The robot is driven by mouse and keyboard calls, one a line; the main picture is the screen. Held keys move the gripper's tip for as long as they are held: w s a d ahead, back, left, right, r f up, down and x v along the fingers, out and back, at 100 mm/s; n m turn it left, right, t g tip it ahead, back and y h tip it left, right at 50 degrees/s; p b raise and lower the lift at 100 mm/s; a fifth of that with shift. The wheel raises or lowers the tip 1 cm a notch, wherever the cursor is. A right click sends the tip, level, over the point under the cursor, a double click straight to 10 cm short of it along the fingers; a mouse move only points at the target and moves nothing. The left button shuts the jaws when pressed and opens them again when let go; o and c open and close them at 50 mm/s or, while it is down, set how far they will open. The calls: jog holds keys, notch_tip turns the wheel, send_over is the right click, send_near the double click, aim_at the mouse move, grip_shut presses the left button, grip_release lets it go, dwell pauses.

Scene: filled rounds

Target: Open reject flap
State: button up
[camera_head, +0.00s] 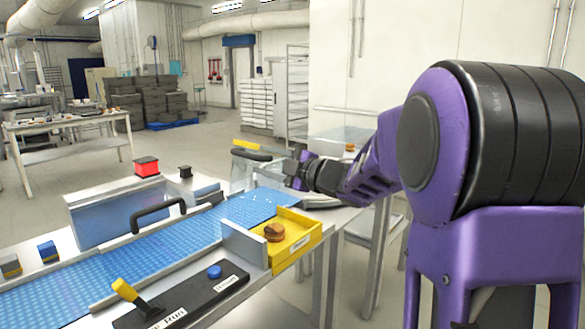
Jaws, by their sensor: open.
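A blue conveyor belt (160,245) runs from the lower left toward the middle. At its far end, on the right, is a yellow tray (312,229) with a label on its front; a round brown filled piece (274,232) lies in it. A grey upright plate (245,243) stands between the belt and the tray; it looks like the reject flap and appears closed. My gripper (291,172) is open beyond the belt's far end, above and behind the tray, apart from the plate. Its fingers are small and partly hidden by the wrist.
A black panel (195,304) with a yellow lever (126,290) and blue button (214,271) is in front. A black arched handle (158,214) rises over the belt. A red-topped block (147,166) stands behind. The tray's right side borders open floor.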

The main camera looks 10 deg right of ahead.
jog(key=v, duration=0.8)
jog(key=shift+s, duration=0.15)
jog(key=shift+d, duration=0.1)
